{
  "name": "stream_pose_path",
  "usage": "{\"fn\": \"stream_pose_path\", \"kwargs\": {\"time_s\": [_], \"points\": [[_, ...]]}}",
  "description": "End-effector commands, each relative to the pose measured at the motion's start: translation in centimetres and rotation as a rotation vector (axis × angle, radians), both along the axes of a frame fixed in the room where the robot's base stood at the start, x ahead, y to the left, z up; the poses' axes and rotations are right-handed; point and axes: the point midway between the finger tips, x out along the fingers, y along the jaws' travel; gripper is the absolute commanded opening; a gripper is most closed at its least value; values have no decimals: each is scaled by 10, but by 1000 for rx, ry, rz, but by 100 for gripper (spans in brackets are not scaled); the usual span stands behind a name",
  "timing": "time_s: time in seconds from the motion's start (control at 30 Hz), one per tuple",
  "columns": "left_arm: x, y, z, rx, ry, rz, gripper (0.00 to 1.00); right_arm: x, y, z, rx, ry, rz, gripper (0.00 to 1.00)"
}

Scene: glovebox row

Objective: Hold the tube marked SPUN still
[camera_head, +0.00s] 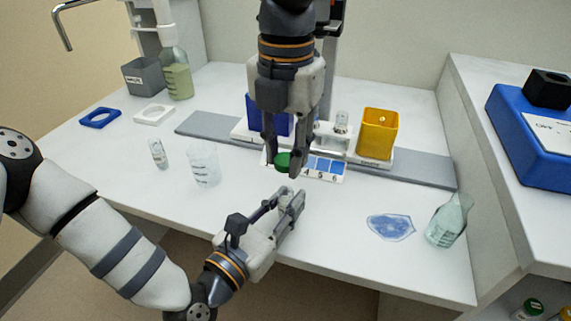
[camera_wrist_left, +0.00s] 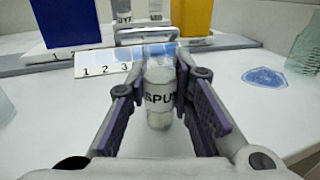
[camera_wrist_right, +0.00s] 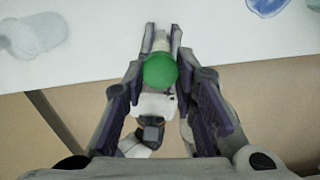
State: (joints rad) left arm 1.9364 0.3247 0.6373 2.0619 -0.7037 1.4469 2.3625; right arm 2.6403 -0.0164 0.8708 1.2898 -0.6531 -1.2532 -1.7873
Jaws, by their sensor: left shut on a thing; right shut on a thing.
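My right gripper (camera_head: 281,172) points down from above and is shut on a green cap (camera_head: 283,160). The cap (camera_wrist_right: 160,70) shows round between the fingers in the right wrist view. No green shows on the tube in the left wrist view. Whether cap and tube touch is unclear.
A numbered blue-white strip (camera_head: 325,168) lies behind the grippers, before a yellow bin (camera_head: 378,133) and a blue bin (camera_wrist_left: 65,20). A beaker (camera_head: 203,166) and vial (camera_head: 158,154) stand left. A blue patch (camera_head: 391,227) and flask (camera_head: 449,220) are right.

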Motion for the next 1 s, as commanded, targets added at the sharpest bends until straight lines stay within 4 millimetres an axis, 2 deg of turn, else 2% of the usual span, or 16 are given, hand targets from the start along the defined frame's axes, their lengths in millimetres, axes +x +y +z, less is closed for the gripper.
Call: {"fn": "stream_pose_path", "kwargs": {"time_s": [0.13, 0.17, 0.27, 0.53, 0.63, 1.0], "points": [[0, 0, 0, 0, 0, 0, 0, 0, 0, 0, -1, 3, 1, 0], [0, 0, 0, 0, 0, 0, 23, 0, 0, 0, -1, 3, 1, 0], [0, 0, 0, 0, 0, 0, 44, 0, 0, -1, -1, 3, 1, 0], [0, 0, 0, 0, 0, 0, 44, 0, 0, -1, -1, 3, 1, 0], [-7, 5, -1, 1, 1, 0, 44, 0, 0, -1, -1, 3, 1, 0], [-83, 56, -1, -1, 6, 2, 44, 0, 0, -1, -1, 3, 1, 0]]}}
